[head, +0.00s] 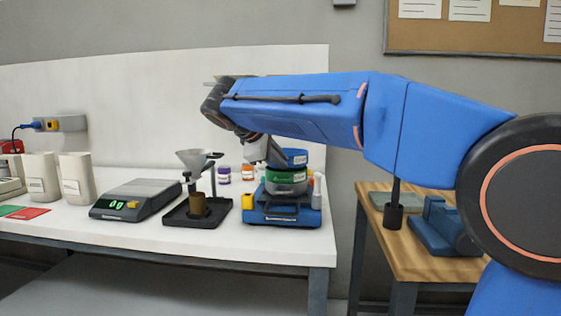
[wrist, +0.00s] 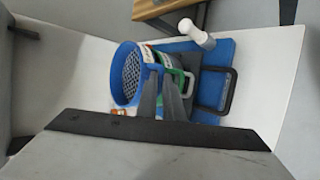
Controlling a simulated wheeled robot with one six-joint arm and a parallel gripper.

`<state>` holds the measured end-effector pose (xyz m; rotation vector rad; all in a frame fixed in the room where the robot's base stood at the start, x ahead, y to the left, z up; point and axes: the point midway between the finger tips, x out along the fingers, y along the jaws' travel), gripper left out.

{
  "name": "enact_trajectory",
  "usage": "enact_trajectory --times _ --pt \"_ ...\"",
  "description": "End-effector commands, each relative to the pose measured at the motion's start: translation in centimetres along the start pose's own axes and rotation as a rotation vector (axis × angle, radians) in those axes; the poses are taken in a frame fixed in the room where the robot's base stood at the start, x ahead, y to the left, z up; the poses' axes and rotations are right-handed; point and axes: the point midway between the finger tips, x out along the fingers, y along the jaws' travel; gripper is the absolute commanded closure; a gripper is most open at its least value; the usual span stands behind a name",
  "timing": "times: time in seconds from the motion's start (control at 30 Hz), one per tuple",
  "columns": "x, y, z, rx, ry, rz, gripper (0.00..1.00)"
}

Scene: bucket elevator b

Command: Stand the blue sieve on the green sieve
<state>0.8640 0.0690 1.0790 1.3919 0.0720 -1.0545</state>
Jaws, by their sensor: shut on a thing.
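The blue sieve (head: 297,155) is a round blue ring with a mesh, seen from above in the wrist view (wrist: 116,76). My gripper (head: 277,158) is shut on its wall, and its two dark fingers (wrist: 160,78) show at the sieve's right side. The green sieve (head: 286,181) sits on the blue shaker base (head: 283,214). The blue sieve is directly over the green one, roughly level; whether they touch cannot be told. In the wrist view only a strip of the green sieve (wrist: 177,62) shows beside the fingers, and the rest is hidden.
Left of the shaker stand a funnel on a black stand (head: 196,207), small jars (head: 224,174) and a scale (head: 134,200). A white-topped handle (head: 317,187) rises at the shaker's right. The bench ends just right of it; a wooden table (head: 428,250) stands beyond.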

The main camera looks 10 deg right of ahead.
Motion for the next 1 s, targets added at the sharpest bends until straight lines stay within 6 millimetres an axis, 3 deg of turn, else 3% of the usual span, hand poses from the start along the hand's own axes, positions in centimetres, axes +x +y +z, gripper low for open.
enact_trajectory --times 0.77,0.8,0.87,1.0 --pt "0.88 -1.09 -0.35 0.001 0.001 0.001 1.00" --pt "0.89 -1.12 -0.36 0.001 0.001 0.001 0.88" --pt "0.88 -1.11 -0.36 0.001 0.001 0.001 0.74" --pt "0.88 -1.11 -0.36 0.001 0.001 0.001 0.74"
